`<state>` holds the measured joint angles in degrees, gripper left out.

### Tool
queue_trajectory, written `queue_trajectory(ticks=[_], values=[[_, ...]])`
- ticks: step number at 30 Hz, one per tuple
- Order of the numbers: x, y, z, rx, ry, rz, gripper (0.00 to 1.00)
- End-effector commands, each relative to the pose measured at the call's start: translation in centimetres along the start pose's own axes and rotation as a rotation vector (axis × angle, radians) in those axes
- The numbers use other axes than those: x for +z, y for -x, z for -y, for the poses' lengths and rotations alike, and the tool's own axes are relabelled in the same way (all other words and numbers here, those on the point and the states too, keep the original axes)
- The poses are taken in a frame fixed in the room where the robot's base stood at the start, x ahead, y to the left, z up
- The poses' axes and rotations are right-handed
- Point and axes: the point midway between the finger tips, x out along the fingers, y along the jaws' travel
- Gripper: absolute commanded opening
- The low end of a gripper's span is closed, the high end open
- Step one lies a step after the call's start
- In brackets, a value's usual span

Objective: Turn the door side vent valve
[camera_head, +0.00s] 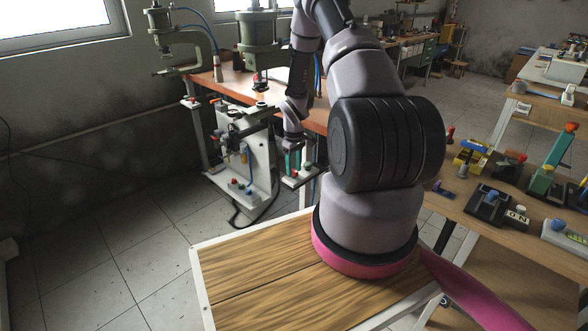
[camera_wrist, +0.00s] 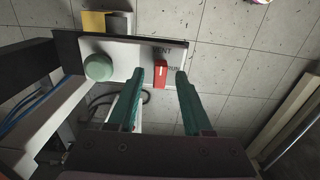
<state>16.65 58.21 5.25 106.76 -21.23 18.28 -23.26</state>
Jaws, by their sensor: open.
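The vent valve is a red lever (camera_wrist: 161,74) on a pale panel (camera_wrist: 130,50) marked VENT and RUN in the wrist view. The lever lies lengthwise in the picture, with RUN printed at its right. My gripper (camera_wrist: 160,74) is open, with one teal fingertip on each side of the lever and a gap at both sides. I cannot tell how deep the tips reach.
A round green button (camera_wrist: 98,66) sits left of the lever on the same panel, with a yellow block (camera_wrist: 92,22) beyond. A white panel machine (camera_head: 245,160) stands left of my gripper. A wooden bench (camera_head: 480,205) with several fixtures is at the right. Floor is open at the left.

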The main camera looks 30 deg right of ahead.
Motion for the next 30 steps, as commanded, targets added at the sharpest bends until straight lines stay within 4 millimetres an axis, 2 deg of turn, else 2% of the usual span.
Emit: queue_trajectory(ticks=[12,15,21,30], values=[[-0.1,7.7,-0.1,0.003,0.0,-0.004,0.5],[0.0,9.1,-0.1,0.002,0.0,-0.003,0.5],[0.0,10.4,0.0,0.0,0.001,-0.001,0.5],[0.0,10.4,0.0,0.0,0.001,0.0,0.5]])
